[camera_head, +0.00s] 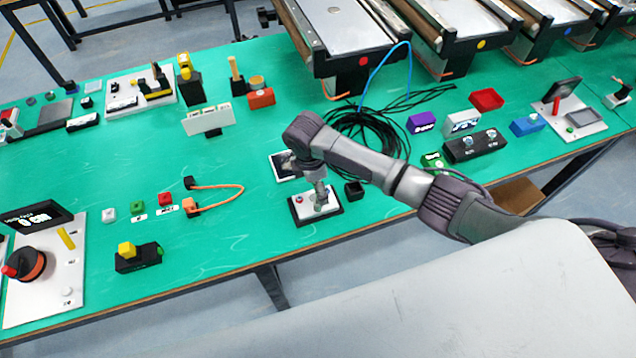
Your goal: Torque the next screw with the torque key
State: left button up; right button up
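My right arm comes in from the right, and its gripper (320,194) points down over a small white plate on a black base (328,213). A red spot (298,199) shows on the plate's left part. The gripper is small in view, and I cannot tell whether it is open or shut, or whether it touches the plate. A torque key and screws cannot be made out for certain; the wrist and gripper hide part of the plate. My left gripper is not in view.
The green table (250,245) carries the plate. A black box (355,190) stands just right of it, and a dark-topped white plate (283,165) lies behind. Coiled black cable (372,130) lies farther back. An orange cable (222,187) is to the left. Conveyors (340,30) stand behind.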

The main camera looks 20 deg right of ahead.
jog(key=m, duration=0.6)
jog(key=shift+g, duration=0.4)
jog(key=m, duration=0.5)
jog(key=shift+y, duration=0.4)
